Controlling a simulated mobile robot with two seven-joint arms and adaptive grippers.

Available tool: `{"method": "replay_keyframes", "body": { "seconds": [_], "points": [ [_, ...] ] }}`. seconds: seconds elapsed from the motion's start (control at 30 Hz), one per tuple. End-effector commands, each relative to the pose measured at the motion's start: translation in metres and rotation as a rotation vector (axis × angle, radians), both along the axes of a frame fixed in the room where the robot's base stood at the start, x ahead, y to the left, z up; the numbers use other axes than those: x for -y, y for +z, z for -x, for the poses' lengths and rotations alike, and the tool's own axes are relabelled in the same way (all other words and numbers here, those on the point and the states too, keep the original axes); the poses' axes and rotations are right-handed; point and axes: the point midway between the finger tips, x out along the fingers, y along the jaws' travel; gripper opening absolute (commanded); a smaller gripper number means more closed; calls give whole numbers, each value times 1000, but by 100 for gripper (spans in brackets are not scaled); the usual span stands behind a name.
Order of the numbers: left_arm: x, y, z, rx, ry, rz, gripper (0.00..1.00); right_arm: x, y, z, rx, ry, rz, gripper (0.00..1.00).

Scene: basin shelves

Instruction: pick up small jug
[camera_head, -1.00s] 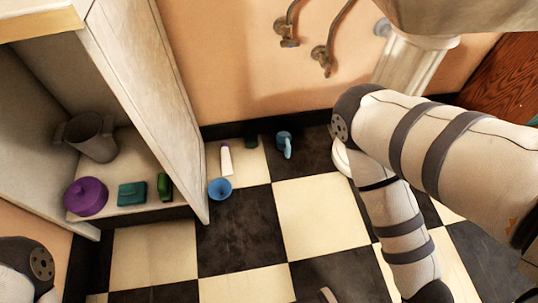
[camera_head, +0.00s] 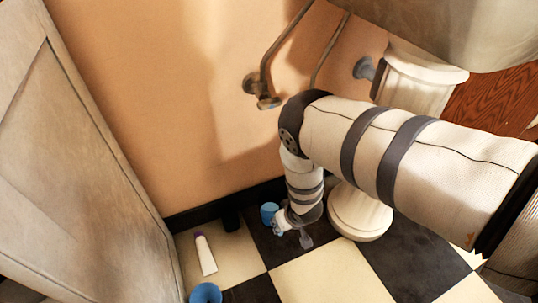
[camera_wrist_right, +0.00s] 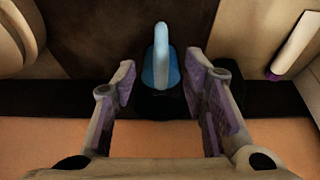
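The small blue jug (camera_head: 268,212) stands on the floor close to the wall's dark skirting, partly hidden by my right arm. In the right wrist view the jug (camera_wrist_right: 162,60) shows its pale blue handle towards the camera, between and just beyond the fingertips. My right gripper (camera_wrist_right: 160,74) is open, with one finger on each side of the jug's line and visible gaps at both sides. In the head view the right gripper (camera_head: 297,226) is low beside the jug, mostly hidden by its own wrist. My left gripper is not in view.
A white tube with a purple cap (camera_head: 205,254) lies left of the jug; a blue funnel-like cup (camera_head: 205,293) is nearer. A small dark object (camera_head: 231,220) stands by the skirting. The basin pedestal (camera_head: 360,212) is close on the right, a cabinet side (camera_head: 80,170) on the left.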

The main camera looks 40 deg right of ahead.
Motion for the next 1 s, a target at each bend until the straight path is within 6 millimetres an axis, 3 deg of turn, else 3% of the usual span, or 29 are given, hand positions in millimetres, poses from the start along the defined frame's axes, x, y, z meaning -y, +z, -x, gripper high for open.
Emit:
{"method": "replay_keyframes", "body": {
  "seconds": [0.2,0.3,0.57,0.73,1.0],
  "points": [
    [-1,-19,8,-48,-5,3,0,3,-39,-17,-2,0,0,40],
    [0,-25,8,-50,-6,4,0,4,-50,-22,-1,1,0,40],
    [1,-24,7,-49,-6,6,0,5,-49,-24,1,0,0,40],
    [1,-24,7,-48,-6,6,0,4,-49,-24,1,0,0,1],
    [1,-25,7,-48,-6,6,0,4,-49,-25,2,0,0,0]
  ]
}}
